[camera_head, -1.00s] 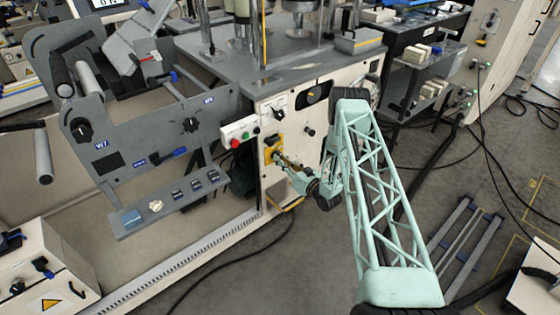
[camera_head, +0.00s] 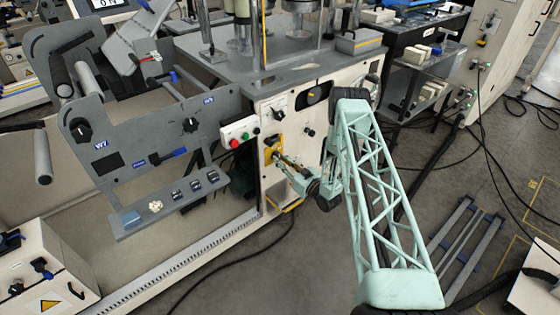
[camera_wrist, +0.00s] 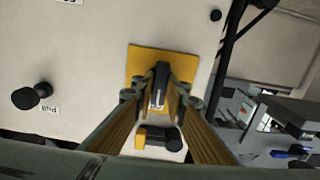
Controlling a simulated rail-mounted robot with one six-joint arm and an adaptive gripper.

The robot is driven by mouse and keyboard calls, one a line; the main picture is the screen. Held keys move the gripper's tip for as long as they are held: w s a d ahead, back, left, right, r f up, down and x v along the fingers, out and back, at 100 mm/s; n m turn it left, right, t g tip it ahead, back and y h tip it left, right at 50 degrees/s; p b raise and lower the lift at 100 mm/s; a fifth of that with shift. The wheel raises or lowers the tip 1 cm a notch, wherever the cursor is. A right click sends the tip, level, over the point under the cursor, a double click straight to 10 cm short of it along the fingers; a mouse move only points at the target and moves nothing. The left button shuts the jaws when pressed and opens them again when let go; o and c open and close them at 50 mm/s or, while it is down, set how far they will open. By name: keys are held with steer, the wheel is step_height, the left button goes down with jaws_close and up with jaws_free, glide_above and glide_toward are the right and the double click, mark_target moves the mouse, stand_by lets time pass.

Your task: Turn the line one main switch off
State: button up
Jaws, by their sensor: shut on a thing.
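The main switch is a black handle (camera_wrist: 161,72) on a yellow plate (camera_wrist: 144,58), set in a cream cabinet panel. In the head view the yellow plate (camera_head: 270,154) sits on the cabinet front, left of my arm. My gripper (camera_wrist: 161,92) is shut on the black handle, with one finger on each side of it. In the head view my gripper (camera_head: 284,161) reaches the plate from the right, and its fingers partly hide the handle. The handle points roughly along the picture's vertical in the wrist view.
A push-button box (camera_head: 239,132) with red and green buttons is up and left of the plate. A black knob (camera_wrist: 26,98) labelled "Pull" sticks out of the panel in the wrist view. A grey control panel (camera_head: 130,140) stands at left. Cables lie on the floor.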

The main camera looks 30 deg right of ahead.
steer(key=o, duration=0.8)
steer(key=shift+o, duration=0.2)
steer(key=v, duration=1.2)
steer(key=shift+d+r, duration=0.1)
steer(key=shift+d, duration=0.05)
